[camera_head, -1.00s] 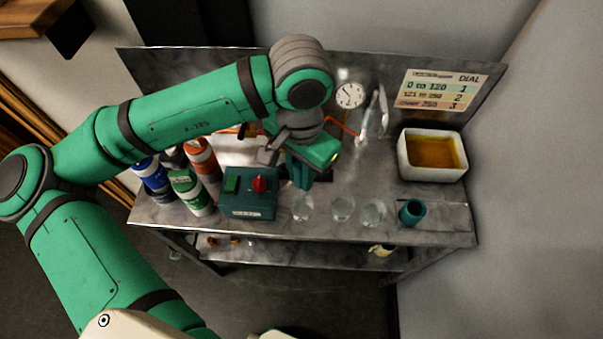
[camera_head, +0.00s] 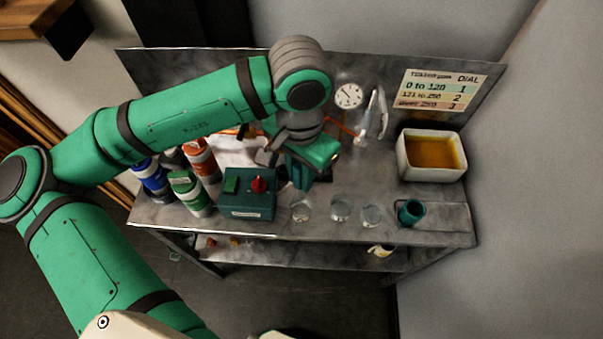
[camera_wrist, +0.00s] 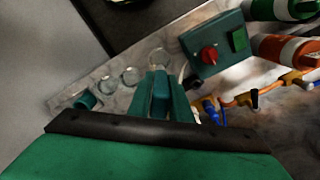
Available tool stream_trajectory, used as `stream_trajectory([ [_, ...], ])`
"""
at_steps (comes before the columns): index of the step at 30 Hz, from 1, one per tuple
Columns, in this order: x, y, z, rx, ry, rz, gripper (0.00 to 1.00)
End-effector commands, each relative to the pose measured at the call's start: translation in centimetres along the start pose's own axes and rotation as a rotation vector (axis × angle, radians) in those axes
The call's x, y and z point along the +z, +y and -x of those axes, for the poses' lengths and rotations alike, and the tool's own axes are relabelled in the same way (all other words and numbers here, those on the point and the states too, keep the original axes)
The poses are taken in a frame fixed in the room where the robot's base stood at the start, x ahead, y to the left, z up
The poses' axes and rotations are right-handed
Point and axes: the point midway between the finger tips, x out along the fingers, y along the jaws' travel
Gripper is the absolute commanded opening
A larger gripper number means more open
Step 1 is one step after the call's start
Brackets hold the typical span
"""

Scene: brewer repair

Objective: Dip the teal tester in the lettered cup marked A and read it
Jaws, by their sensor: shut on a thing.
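My gripper (camera_head: 300,181) points down over the bench, behind the clear cups, and is shut on a teal tester. The tester (camera_wrist: 160,92) shows between the two fingers in the wrist view; its lower end is hidden, and in the head view I cannot tell it from the fingers. Three clear cups stand in a row at the bench front: a left one (camera_head: 301,208), a middle one (camera_head: 341,208) and a right one (camera_head: 372,215). The left cup (camera_wrist: 160,58) appears just beyond the fingertips in the wrist view. No letters are legible on them. The tester appears outside the cups.
A teal box with a red knob (camera_head: 248,200) stands left of the cups. Several bottles (camera_head: 188,192) crowd the left. A teal holder (camera_head: 411,212) stands at right, below a white basin (camera_head: 432,176) of amber liquid. A dial chart (camera_head: 440,90) and gauge (camera_head: 348,95) are behind.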

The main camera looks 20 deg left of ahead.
Motion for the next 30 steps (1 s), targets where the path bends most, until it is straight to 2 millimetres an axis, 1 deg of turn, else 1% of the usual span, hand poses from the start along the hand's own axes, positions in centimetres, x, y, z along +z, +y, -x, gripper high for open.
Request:
stream_trajectory([
  [11, -0.04, 0.00, 0.00, 0.004, -0.012, 0.000, 0.00],
  [14, -0.18, 0.03, 0.00, 0.030, -0.082, 0.000, 0.00],
  [24, -0.10, -0.04, 0.03, 0.159, -0.455, 0.002, 0.00],
  [27, -0.04, -0.05, 0.04, 0.180, -0.507, 0.003, 0.00],
  [30, 0.00, 0.00, 0.01, 0.188, -0.521, 0.001, 0.00],
])
